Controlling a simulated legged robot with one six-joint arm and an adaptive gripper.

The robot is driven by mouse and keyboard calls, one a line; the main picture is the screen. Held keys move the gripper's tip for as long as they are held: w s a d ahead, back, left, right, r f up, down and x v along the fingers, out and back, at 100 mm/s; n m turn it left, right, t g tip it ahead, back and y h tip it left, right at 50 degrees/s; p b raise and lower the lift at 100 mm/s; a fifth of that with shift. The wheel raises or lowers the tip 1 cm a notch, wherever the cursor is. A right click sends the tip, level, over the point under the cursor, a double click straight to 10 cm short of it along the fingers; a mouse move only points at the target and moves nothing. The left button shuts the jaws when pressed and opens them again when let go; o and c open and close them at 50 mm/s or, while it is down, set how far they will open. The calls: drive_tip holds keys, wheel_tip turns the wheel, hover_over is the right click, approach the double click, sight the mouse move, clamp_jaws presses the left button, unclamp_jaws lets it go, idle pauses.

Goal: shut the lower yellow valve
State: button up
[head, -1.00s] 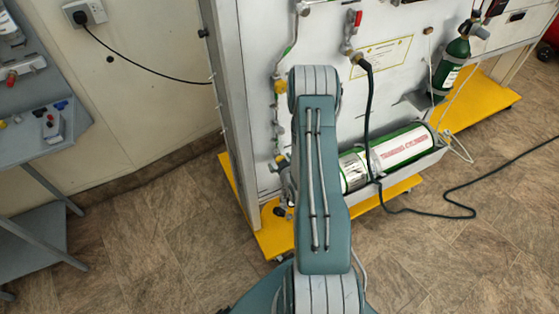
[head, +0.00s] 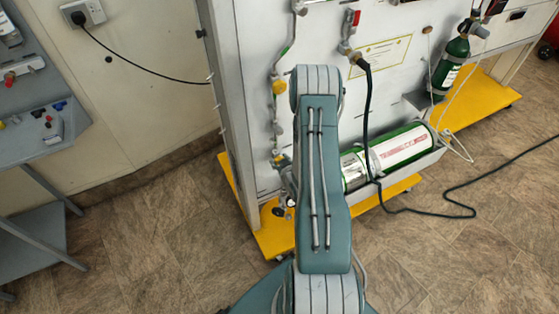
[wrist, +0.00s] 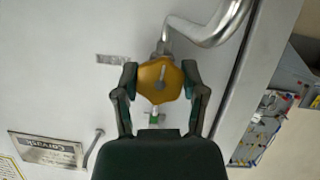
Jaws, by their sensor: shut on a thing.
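The lower yellow valve (wrist: 160,81) is a six-sided yellow knob with a grey centre, in the middle of the wrist view. My gripper (wrist: 160,84) has one dark finger on each side of it and is shut on it. A bent silver pipe (wrist: 210,28) meets the valve, and a small green piece (wrist: 154,118) shows on its other side. In the head view the lower yellow valve (head: 281,160) is partly visible left of my arm; my arm hides most of the gripper there. The upper yellow valve (head: 279,88) stands above it on the same pipe line.
The white panel (head: 255,100) stands on a yellow base (head: 272,240). A green and white cylinder (head: 402,150) lies right of my arm, with a dark hose (head: 367,110) trailing to the floor. A grey trolley (head: 55,150) stands left. Floor between is clear.

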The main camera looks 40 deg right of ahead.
drive_tip(key=m+t+y, duration=0.1)
drive_tip(key=m+y, duration=0.2)
drive_tip(key=m, duration=0.1)
drive_tip(key=shift+w+d+r, duration=0.1)
drive_tip(key=shift+r, duration=0.05)
idle(0.4)
drive_tip(key=shift+m, duration=0.3)
drive_tip(key=o, duration=1)
drive_tip(key=shift+o, duration=0.7)
drive_tip(key=d+v, duration=0.1)
drive_tip(key=v, duration=1.1)
drive_tip(key=shift+a, duration=0.35)
